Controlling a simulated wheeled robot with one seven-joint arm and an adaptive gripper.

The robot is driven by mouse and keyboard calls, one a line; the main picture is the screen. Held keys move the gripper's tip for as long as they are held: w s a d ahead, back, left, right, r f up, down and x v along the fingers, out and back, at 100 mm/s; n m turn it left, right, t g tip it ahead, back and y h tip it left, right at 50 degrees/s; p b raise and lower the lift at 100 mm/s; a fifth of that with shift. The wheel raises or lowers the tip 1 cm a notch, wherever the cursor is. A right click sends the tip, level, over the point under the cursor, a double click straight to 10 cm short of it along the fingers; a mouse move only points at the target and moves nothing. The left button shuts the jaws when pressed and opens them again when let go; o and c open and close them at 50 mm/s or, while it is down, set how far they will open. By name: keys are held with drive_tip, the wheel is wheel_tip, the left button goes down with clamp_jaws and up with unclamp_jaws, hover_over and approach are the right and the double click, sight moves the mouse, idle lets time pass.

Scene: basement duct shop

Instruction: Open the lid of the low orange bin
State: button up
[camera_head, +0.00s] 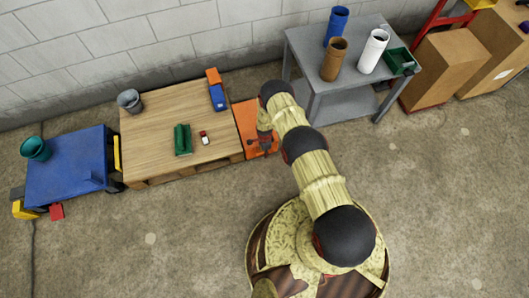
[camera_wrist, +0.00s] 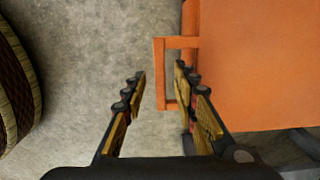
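The low orange bin (camera_head: 243,113) stands on the floor between the wooden pallet table and the grey bench, partly covered by my arm. Its flat orange lid (camera_wrist: 255,65) fills the right of the wrist view and looks shut. An orange bracket handle (camera_wrist: 159,72) sticks out from the lid's edge. My gripper (camera_wrist: 160,80) is open, and the handle's outer bar shows between its two fingers. The right finger overlaps the gap between bar and lid. I cannot tell whether either finger touches. In the head view my gripper (camera_head: 263,143) is at the bin's near edge.
The wooden table (camera_head: 150,130) with a green block (camera_head: 182,139), a toy car (camera_head: 204,138) and a blue item (camera_head: 217,97) is just left of the bin. The grey bench (camera_head: 300,45) with cups is to the right. The floor in front is clear.

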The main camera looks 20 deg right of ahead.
drive_tip(key=c, duration=0.3)
drive_tip(key=c, duration=0.4)
clamp_jaws()
